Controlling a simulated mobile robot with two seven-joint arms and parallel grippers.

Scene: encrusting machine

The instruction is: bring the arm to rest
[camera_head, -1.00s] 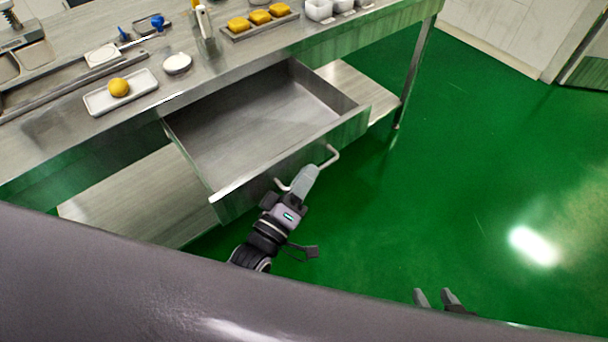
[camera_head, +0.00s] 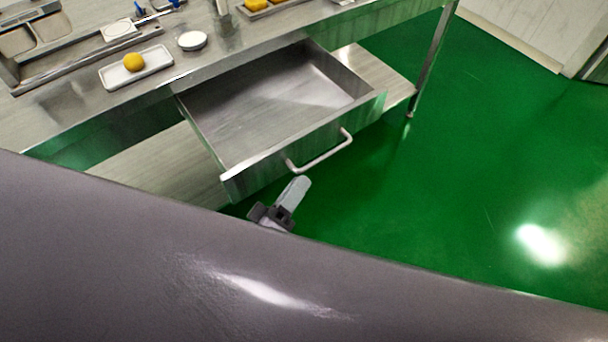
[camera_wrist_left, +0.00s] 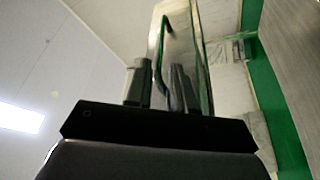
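My left gripper (camera_head: 297,187) is just in front of the open drawer (camera_head: 272,108) and below its bar handle (camera_head: 322,155). A small gap shows between the gripper and the handle. In the left wrist view, the two fingers (camera_wrist_left: 161,88) stand apart with nothing gripped. The handle (camera_wrist_left: 158,65) shows beyond them, lined up with the space between the fingers. The drawer is pulled out from under the steel table and looks empty. My right gripper is out of view.
The steel table (camera_head: 75,112) carries a white tray (camera_head: 109,78) with a yellow ball (camera_head: 133,62), and a small white dish (camera_head: 192,40). A lower shelf (camera_head: 150,170) runs under it. Green floor (camera_head: 480,150) is clear to the right.

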